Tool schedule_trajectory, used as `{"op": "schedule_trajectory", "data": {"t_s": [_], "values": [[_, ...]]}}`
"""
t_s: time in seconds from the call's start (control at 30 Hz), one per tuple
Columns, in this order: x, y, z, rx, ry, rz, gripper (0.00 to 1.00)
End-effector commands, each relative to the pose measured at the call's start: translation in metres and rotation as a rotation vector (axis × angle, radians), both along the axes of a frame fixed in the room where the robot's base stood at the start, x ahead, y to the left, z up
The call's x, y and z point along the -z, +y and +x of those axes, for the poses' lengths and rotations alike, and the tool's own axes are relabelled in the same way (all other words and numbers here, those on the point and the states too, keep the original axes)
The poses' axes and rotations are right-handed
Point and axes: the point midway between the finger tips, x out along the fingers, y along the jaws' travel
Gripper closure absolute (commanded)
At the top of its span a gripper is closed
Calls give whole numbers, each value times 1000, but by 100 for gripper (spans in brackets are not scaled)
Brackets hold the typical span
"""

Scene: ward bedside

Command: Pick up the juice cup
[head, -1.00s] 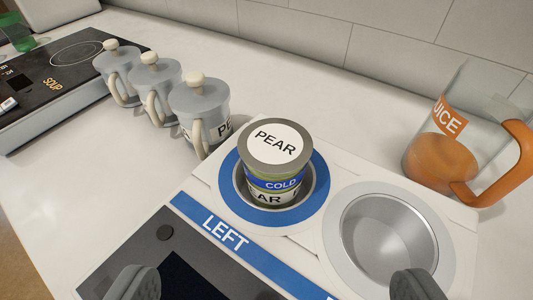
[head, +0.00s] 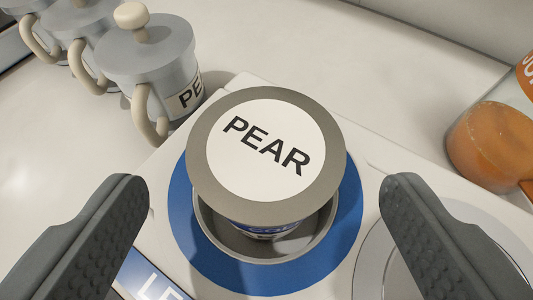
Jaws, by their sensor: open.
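A round cup with a grey lid marked PEAR (head: 222,185) stands upright in the recess ringed in blue (head: 180,205), on the white tray. Its lid hides most of its body; a blue band shows below. No label reading juice shows on this cup. My gripper (head: 265,188) is open, one finger on each side of the cup, with gaps between the fingers and the lid. The fingers look nearer to the camera than the cup. Nothing is held.
Several grey lidded mugs with cream handles (head: 146,55) stand at the upper left, the nearest labelled PE. An orange-filled clear jug (head: 490,140) stands at the right edge. A second, metal recess (head: 385,255) lies partly behind my right finger. White counter (head: 380,75) behind is clear.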

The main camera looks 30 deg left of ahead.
Motion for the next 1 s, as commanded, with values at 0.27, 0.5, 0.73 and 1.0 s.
{"op": "schedule_trajectory", "data": {"t_s": [0.27, 0.5, 0.73, 1.0], "values": [[10, 18, 29, -2, 3, -2, 18], [15, 22, 37, 0, 1, 0, 18], [14, 22, 37, 0, 1, -1, 41], [14, 22, 37, 0, 0, 0, 74]]}}
